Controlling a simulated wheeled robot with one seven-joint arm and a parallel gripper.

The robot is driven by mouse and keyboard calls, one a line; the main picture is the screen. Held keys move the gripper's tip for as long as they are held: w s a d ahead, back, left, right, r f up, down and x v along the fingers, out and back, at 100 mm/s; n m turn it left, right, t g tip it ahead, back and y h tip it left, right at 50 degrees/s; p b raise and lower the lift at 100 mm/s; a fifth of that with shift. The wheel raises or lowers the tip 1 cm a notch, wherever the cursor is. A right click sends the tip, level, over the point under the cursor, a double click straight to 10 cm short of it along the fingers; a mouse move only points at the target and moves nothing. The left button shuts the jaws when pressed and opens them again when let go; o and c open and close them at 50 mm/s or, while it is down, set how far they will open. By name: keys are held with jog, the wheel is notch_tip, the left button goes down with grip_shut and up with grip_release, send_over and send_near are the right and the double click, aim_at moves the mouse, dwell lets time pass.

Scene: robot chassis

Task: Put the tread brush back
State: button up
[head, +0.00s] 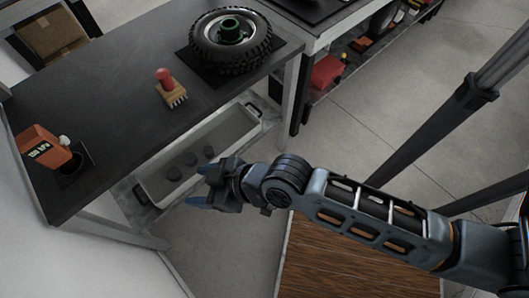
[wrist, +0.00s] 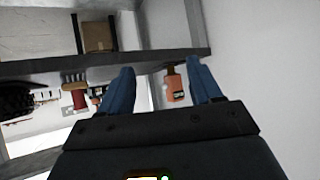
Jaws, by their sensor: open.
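The tread brush (head: 172,94), a pale wooden block with dark bristles and a red knob handle on top, stands upright on the dark worktop (head: 110,75), in front of the wheel. In the wrist view the scene looks upside down, and the brush (wrist: 78,97) shows left of the fingers. My gripper (head: 196,188) is open and empty.
A knobby wheel (head: 231,40) with a green hub lies on a dark mat at the back. An orange device (head: 42,147) stands at the worktop's left end. A light tray (head: 150,195) holding several dark discs sits under the worktop. Tiled floor (head: 360,120) is open at right.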

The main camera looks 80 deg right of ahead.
jog(key=s+d+r+t, duration=0.2)
jog(key=s+r+t, duration=0.2)
jog(key=s+r, duration=1.1)
jog(key=v, duration=0.2)
jog(key=shift+s, duration=0.4)
jog(key=shift+d, duration=0.1)
